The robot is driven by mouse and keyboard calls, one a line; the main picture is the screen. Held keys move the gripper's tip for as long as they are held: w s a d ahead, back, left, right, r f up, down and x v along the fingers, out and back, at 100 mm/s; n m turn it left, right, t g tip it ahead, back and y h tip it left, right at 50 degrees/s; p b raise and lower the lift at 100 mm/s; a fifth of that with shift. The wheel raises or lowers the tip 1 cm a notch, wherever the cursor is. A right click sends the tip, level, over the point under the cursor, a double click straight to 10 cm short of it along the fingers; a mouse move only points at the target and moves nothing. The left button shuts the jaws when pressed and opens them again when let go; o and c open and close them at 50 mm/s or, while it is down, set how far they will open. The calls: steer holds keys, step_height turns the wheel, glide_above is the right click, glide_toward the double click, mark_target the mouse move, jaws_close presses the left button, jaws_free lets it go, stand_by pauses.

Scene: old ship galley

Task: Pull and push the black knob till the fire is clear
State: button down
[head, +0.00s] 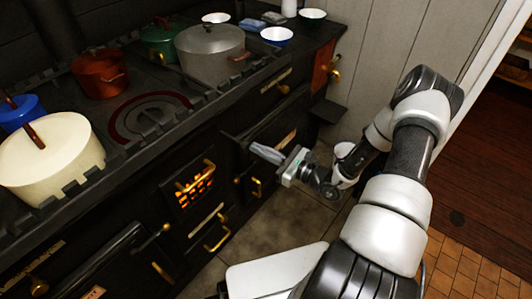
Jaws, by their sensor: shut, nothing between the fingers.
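The black stove (140,195) runs along the left of the head view. An orange fire glows behind a small barred opening (195,186) in its front, with brass fittings over it. I cannot make out for certain which part is the black knob. A dark rod with a brass end (152,240) sticks out left of and below the fire opening. My gripper (271,155) is shut and empty. It is in front of the stove, to the right of the fire opening, and appears apart from the stove front.
Several pots stand on the stove top, among them a cream pot (50,160), a copper pot (101,75) and a large grey pot (210,55). Bowls (277,36) sit at the far end. Brass handles (216,236) jut from the front. Tiled floor (275,228) is clear below my gripper.

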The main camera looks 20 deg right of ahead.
mark_target(242, 145)
steer(key=x, duration=0.7)
steer(key=shift+w+b, duration=0.3)
steer(key=shift+w, duration=0.1)
steer(key=shift+d+r, duration=0.1)
steer(key=shift+r, duration=0.1)
